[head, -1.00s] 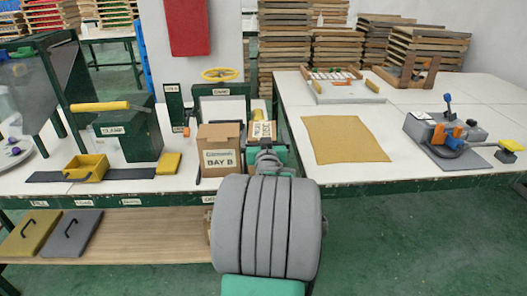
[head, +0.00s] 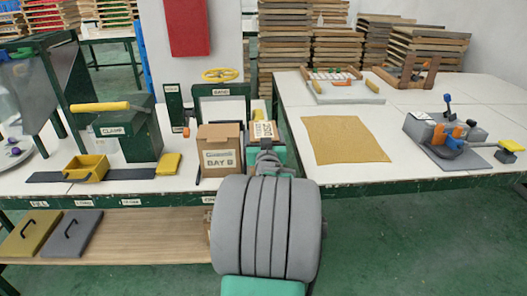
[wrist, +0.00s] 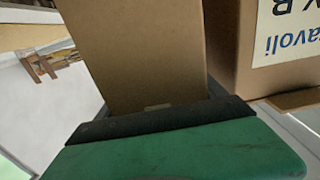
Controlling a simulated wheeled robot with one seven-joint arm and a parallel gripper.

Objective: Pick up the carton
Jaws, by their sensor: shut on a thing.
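The carton (head: 263,131) is a small brown box with a printed label, just right of the larger BAY B box in the head view. My gripper (head: 266,148) is shut on it; my own arm hides its lower part. In the wrist view the carton's plain brown side (wrist: 135,55) rises from the dark edge of my green gripper (wrist: 160,118). The fingertips are hidden, and I cannot tell whether the carton is clear of the table.
The BAY B box (head: 220,158) stands close on the left. A green stand with a yellow handwheel (head: 220,74) is behind. A green clamp unit (head: 127,135) is farther left. The right table (head: 405,100) holds a tan mat (head: 344,139) and a grey fixture (head: 447,140).

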